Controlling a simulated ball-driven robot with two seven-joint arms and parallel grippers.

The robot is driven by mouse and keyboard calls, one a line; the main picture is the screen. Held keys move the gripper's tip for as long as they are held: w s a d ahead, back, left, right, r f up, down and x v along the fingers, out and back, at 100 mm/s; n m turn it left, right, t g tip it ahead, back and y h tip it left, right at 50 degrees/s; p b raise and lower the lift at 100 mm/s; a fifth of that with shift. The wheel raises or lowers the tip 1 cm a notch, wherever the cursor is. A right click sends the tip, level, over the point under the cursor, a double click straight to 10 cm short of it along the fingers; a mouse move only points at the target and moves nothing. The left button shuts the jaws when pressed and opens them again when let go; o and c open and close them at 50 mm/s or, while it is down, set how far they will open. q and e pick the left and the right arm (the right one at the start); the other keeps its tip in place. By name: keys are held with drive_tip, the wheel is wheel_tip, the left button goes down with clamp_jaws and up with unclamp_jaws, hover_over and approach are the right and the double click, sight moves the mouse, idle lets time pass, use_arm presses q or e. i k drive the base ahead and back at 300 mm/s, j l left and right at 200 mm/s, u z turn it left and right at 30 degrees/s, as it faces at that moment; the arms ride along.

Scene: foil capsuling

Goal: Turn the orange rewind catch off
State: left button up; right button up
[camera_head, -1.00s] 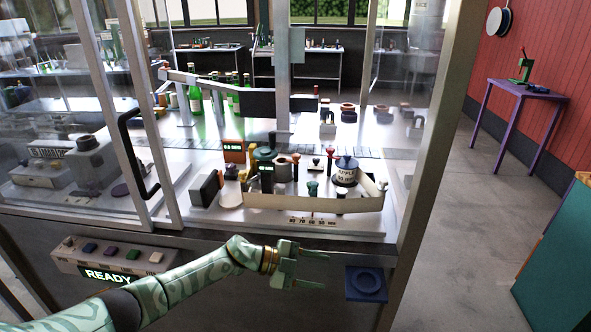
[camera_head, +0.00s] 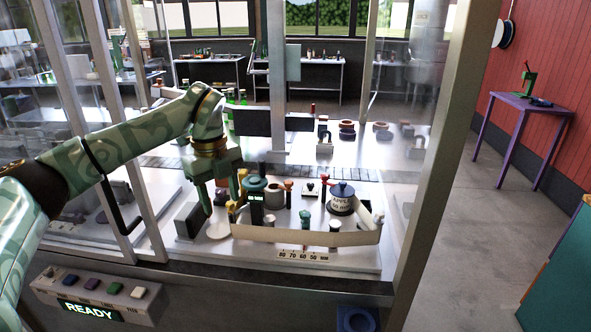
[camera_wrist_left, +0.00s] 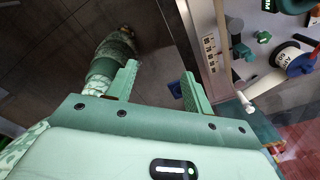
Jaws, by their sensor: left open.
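My left gripper (camera_head: 224,198) is open and empty, with its fingers pointing down over the left part of the labelling unit behind the guard frame. A yellow-orange lever (camera_head: 238,203) shows right beside its right finger; I cannot tell whether they touch. An orange-red knob on a post (camera_head: 289,186) stands further right. I cannot tell which of these is the rewind catch, nor its setting. In the left wrist view the two fingers of my left gripper (camera_wrist_left: 158,78) are apart with nothing between them. My right gripper is not in view.
A cream curved band (camera_head: 300,236) runs along the front of the unit. The control box with the READY display (camera_head: 90,311) is at lower left. Guard posts flank the opening.

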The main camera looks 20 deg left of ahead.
sight(288, 183)
drive_tip(key=i, duration=1.2)
